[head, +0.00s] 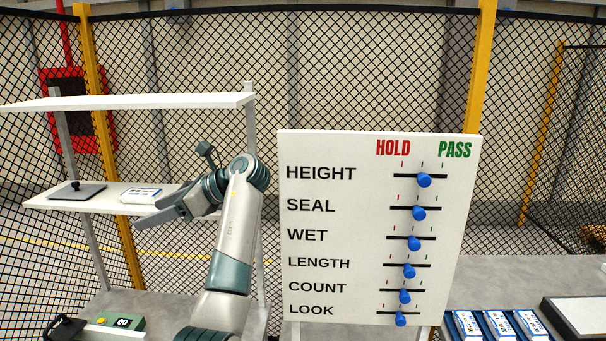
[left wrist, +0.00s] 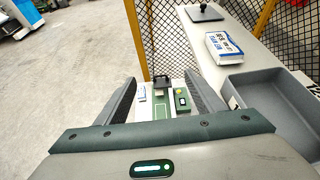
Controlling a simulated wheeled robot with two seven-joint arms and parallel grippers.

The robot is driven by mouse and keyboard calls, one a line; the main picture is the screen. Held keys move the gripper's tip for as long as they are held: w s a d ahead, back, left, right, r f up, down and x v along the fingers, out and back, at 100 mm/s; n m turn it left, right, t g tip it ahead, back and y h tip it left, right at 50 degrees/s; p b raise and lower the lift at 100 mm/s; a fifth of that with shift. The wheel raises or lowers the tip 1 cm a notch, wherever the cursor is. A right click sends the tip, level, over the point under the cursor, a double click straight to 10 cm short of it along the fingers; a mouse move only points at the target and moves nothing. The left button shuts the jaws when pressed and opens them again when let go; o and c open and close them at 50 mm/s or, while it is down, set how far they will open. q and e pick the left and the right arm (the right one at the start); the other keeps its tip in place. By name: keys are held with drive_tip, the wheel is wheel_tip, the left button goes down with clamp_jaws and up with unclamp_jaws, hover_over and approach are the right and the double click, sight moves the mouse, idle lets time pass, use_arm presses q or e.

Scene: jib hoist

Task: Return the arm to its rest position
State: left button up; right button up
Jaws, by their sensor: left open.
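My left arm (head: 232,235) rises from the bottom of the head view and bends at a joint beside the white board. My left gripper (head: 160,212) points left, in front of the middle shelf. In the left wrist view my left gripper (left wrist: 160,82) shows two dark fingers spread apart, with nothing held between them. Beyond the gap, lower down, a green and white device (left wrist: 182,100) is visible. My right arm and right gripper are not in view.
A white board (head: 340,240) with several blue sliders stands just right of my arm. The white shelf (head: 60,201) holds a blue-white packet (head: 141,195) and a dark plate with a knob (head: 78,191). A grey bin (left wrist: 262,84) is close by. Labelled boxes (head: 499,325) lie right.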

use_arm(q)
drive_tip(key=s+a+f+n+t+h, duration=0.1)
drive_tip(key=s+f+n+h, duration=0.15)
drive_tip(key=f, duration=0.95)
drive_tip(key=s+a+f+n+t+h, duration=0.1)
drive_tip(key=s+f+n, duration=0.15)
drive_tip(key=f, duration=0.85)
drive_tip(key=s+f+n+h, duration=0.2)
drive_tip(key=s+f+n, duration=0.1)
drive_tip(key=s+f, duration=1.05)
drive_tip(key=s+d+f+n+h, duration=0.45)
drive_tip(key=s+f, duration=0.55)
drive_tip(key=s, duration=0.4)
drive_tip(key=s+d+n+h, duration=0.2)
drive_tip(key=s+d, duration=0.2)
drive_tip(key=s, duration=0.4)
drive_tip(key=s+d+n+h, duration=0.2)
drive_tip(key=s+d, duration=0.1)
drive_tip(key=s, duration=0.5)
wheel_tip(320, 180, down, 31)
drive_tip(key=b, duration=0.5)
drive_tip(key=s+a+f+g+b, duration=0.1)
drive_tip(key=s+f+b, duration=0.1)
drive_tip(key=s+f, duration=0.7)
drive_tip(key=s+a+f+g+b, duration=0.1)
drive_tip(key=s+f+b, duration=0.1)
drive_tip(key=s+f, duration=0.8)
wheel_tip(320, 180, down, 5)
drive_tip(key=shift+a+r+y, duration=0.15)
drive_tip(key=shift+a+y, duration=0.25)
